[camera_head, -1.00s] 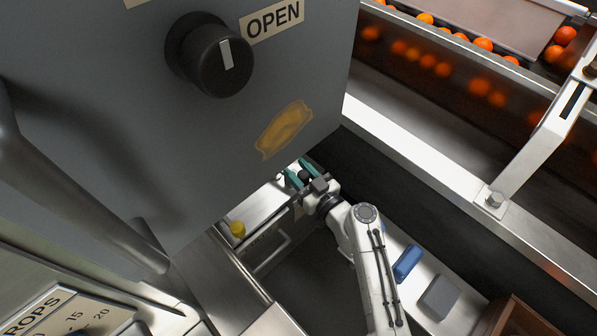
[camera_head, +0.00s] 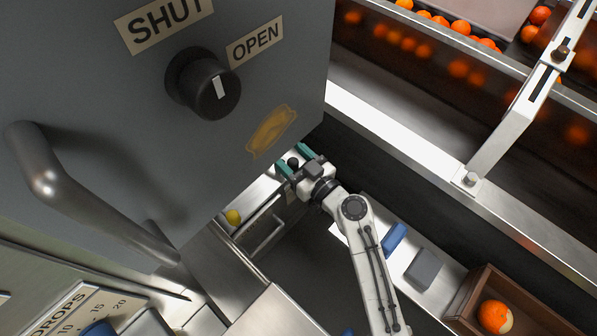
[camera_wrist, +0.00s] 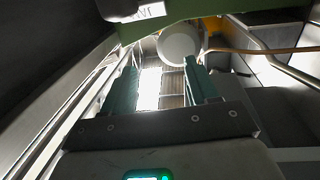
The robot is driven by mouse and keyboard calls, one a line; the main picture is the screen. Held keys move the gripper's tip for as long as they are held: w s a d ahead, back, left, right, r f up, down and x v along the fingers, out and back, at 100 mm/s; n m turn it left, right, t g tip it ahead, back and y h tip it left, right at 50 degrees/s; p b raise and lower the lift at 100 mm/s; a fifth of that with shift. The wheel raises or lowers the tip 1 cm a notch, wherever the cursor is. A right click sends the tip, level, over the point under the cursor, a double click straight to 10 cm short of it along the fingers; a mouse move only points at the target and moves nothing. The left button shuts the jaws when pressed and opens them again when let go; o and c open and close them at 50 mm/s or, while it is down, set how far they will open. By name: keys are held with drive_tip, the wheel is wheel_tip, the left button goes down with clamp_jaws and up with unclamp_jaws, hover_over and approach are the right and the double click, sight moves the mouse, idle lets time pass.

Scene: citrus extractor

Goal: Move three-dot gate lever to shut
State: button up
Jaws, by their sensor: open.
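My gripper (camera_head: 294,160) is open, with two green fingers. It is low beside the lower right edge of a grey panel (camera_head: 120,130). A black ball knob (camera_head: 293,162) shows between the fingers in the head view; I cannot tell whether it is the three-dot gate lever, and no dots are visible. In the wrist view, the fingers stand apart (camera_wrist: 160,82), and a pale round thing (camera_wrist: 179,43) shows near the right fingertip. A yellow knob (camera_head: 233,216) is to the left of the gripper.
The panel has a black dial (camera_head: 205,85), SHUT (camera_head: 165,24) and OPEN (camera_head: 256,48) labels, and a bar handle (camera_head: 90,200). A conveyor with oranges (camera_head: 450,70) runs at upper right. A blue block (camera_head: 394,238), grey block (camera_head: 423,269) and brown crate (camera_head: 459,310) are at lower right.

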drive_tip(key=s+d+r+p, duration=0.1)
drive_tip(key=s+d+r, duration=0.1)
drive_tip(key=s+r, duration=0.3)
drive_tip(key=s, duration=0.4)
drive_tip(key=shift+s+d+p, duration=0.3)
drive_tip(key=shift+s+d, duration=0.05)
drive_tip(key=shift+r, duration=0.1)
